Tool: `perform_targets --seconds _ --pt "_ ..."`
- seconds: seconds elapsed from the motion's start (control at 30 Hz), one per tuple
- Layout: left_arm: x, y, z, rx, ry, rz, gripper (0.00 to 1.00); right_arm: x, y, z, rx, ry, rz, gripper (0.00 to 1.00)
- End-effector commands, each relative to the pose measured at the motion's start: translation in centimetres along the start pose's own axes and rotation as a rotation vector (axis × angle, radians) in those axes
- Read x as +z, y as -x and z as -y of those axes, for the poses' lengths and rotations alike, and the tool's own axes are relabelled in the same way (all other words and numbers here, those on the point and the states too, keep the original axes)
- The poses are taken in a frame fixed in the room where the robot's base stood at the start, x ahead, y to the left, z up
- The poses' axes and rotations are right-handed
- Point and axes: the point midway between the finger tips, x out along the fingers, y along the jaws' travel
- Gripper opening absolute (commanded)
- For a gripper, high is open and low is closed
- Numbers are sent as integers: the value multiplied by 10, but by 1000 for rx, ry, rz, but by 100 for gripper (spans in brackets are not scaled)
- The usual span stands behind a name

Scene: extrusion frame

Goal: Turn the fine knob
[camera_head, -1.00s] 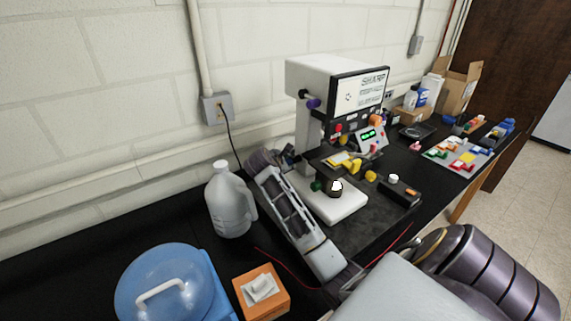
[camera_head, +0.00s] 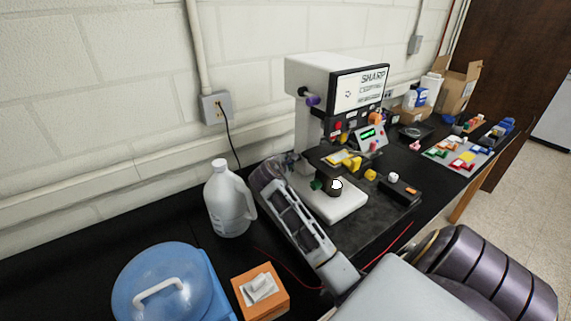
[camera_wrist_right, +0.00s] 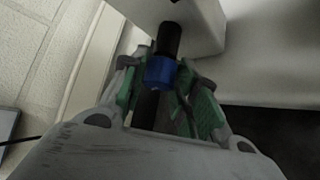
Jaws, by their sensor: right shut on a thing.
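In the right wrist view, a blue knob (camera_wrist_right: 160,72) on a black shaft sits between the green-padded fingers of my right gripper (camera_wrist_right: 168,85). The fingers are shut on it from both sides. The shaft runs to a pale machine body at the top. In the head view, my right gripper (camera_head: 283,163) is at the left side of the white SHARP machine (camera_head: 306,125), low by its base. The blue knob is hidden there behind the gripper. I cannot read any mark that names it the fine knob. My left gripper is not in view.
A white jug (camera_head: 229,200) stands close left of my right arm. A blue-lidded tub (camera_head: 160,285) and an orange tissue box (camera_head: 261,291) are in front. A purple knob (camera_head: 313,100) sits higher on the machine. Coloured parts lie on a grey tray (camera_head: 440,155) at right.

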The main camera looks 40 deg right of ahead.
Motion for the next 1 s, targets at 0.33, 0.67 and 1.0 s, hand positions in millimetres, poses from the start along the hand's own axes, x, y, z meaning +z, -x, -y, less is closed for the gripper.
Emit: perform_targets --seconds 0.33,0.67,1.0 --pt "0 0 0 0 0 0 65 0 0 0 -2 1 0 51" --pt "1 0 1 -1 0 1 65 0 4 0 -1 0 0 51" --pt "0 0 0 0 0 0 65 -1 36 0 -1 0 -2 51"
